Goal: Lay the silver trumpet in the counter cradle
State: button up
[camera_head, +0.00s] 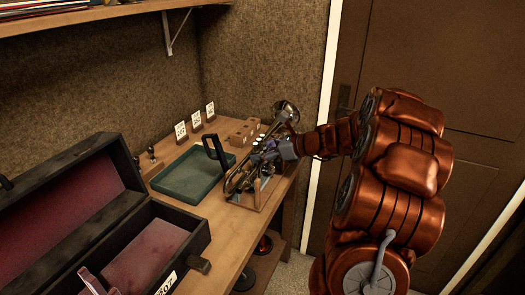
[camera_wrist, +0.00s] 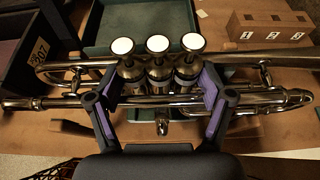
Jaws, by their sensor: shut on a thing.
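The silver trumpet (camera_head: 286,113) lies across the counter's right end in the head view, its bell toward the back. Its three white-capped valves show in the wrist view (camera_wrist: 158,72). My gripper (camera_head: 268,160) is shut on the trumpet's valve section, with purple-padded fingers (camera_wrist: 160,98) on either side of the valves. The wooden counter cradle (camera_head: 262,195) is directly below the trumpet near the counter's front edge. The trumpet and gripper partly hide it. I cannot tell whether the trumpet touches the cradle.
A green tray (camera_head: 182,190) sits left of the trumpet. An open dark case (camera_head: 190,222) with red lining stands at the left. A numbered wooden block (camera_wrist: 268,30) and small cards (camera_head: 181,131) stand behind. A shelf (camera_head: 100,16) hangs above, and a door is at right.

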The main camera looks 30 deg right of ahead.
jog(key=shift+f, duration=0.45)
dwell(0.9)
jog(key=o, duration=1.5)
jog(key=shift+s, duration=0.1)
jog(key=v, duration=1.2)
